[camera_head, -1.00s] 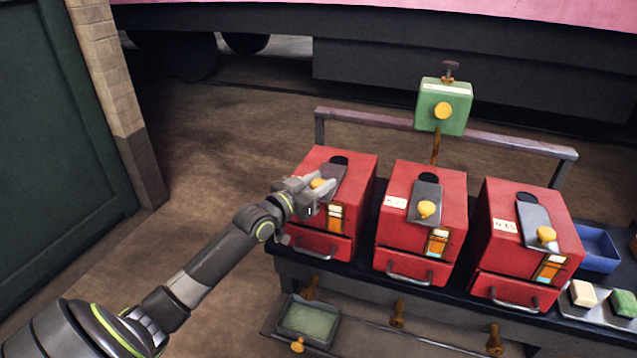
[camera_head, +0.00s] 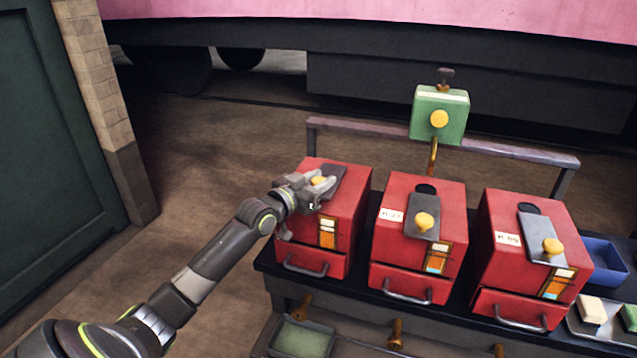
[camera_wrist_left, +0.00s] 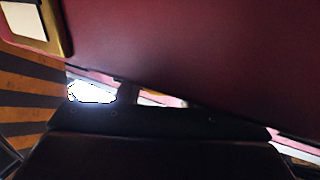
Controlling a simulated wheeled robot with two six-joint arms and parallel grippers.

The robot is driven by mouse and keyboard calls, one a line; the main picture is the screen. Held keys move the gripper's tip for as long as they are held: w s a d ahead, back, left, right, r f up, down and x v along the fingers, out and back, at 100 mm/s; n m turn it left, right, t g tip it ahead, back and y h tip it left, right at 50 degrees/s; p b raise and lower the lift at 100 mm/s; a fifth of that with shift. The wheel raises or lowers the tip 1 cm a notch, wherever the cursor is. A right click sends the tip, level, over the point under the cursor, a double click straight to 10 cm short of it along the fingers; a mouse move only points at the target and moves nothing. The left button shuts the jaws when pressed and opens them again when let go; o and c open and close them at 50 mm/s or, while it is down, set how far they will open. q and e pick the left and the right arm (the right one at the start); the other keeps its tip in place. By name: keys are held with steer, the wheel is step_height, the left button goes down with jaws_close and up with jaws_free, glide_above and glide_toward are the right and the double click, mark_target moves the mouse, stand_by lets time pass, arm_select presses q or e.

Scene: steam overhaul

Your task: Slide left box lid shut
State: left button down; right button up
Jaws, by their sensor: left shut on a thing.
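The left red box (camera_head: 345,225) stands at the left end of the bench. Its grey sliding lid (camera_head: 336,172) lies on the sloped top, and no dark opening shows beyond it. My left gripper (camera_head: 321,184) is shut on the lid's yellow knob (camera_head: 318,181), partly hidden between the fingers. The wrist view shows a close red surface (camera_wrist_left: 190,50), with a gold-edged frame at its upper left; the fingertips are not clear there. My right gripper is not in view.
The middle red box (camera_head: 385,235) and right red box (camera_head: 490,265) have grey lids with dark openings showing above them. A green box (camera_head: 455,115) stands on a post behind. A blue tray (camera_head: 606,255) is at the right. A rail (camera_head: 380,130) runs behind the boxes.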

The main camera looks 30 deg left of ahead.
arm_select(q)
steer(key=c, duration=1.3)
jaws_free()
steer(key=shift+w+r, duration=0.1)
steer(key=shift+r, duration=0.05)
steer(key=shift+o, duration=1.4)
steer(key=shift+w, duration=0.1)
steer(key=s+a+p, duration=0.2)
steer(key=s+p, duration=0.9)
steer(key=s, duration=0.6)
steer(key=shift+s+a, duration=0.15)
steer(key=shift+a, duration=0.25)
